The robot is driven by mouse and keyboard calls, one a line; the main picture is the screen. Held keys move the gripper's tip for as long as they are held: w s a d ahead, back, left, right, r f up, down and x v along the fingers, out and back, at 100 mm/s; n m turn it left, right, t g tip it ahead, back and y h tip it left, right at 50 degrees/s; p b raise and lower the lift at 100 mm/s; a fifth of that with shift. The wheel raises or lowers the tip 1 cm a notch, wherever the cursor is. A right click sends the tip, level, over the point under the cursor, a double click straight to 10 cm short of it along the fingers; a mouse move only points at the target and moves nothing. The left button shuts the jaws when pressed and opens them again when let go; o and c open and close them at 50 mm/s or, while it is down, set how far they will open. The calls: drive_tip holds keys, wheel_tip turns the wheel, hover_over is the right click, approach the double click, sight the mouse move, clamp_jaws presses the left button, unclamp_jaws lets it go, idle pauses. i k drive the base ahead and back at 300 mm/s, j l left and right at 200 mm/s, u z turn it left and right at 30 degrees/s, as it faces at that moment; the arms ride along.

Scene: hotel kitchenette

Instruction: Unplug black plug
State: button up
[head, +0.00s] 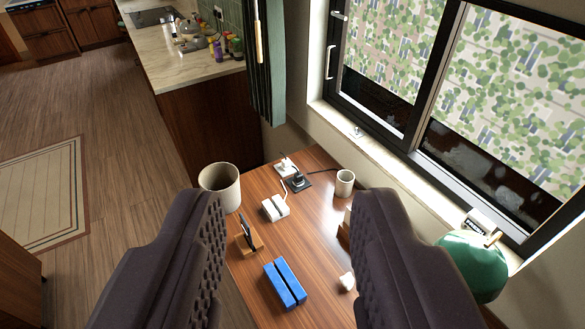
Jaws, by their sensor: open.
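The black plug (297,180) sits on a dark square socket plate (305,186) toward the far end of the wooden table (313,240). A black cord runs from it to the right, behind a beige cup. A white plug (284,166) with a pale cord is just beyond it on a light plate. My gripper (291,205) is open and empty. Its two dark padded fingers frame the table from left and right in the near part of the view, and the black plug shows in the gap, farther off than the fingertips.
On the table are a white slotted block (275,207), a wooden stand with a dark device (249,238), a blue block (285,284) and a beige cup (345,183). A cream pot (220,186) stands at left. A window and sill (390,160) bound the right side.

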sight(298, 179)
drive_tip(key=i+j+z, duration=0.25)
drive_tip(key=i+j, duration=2.2)
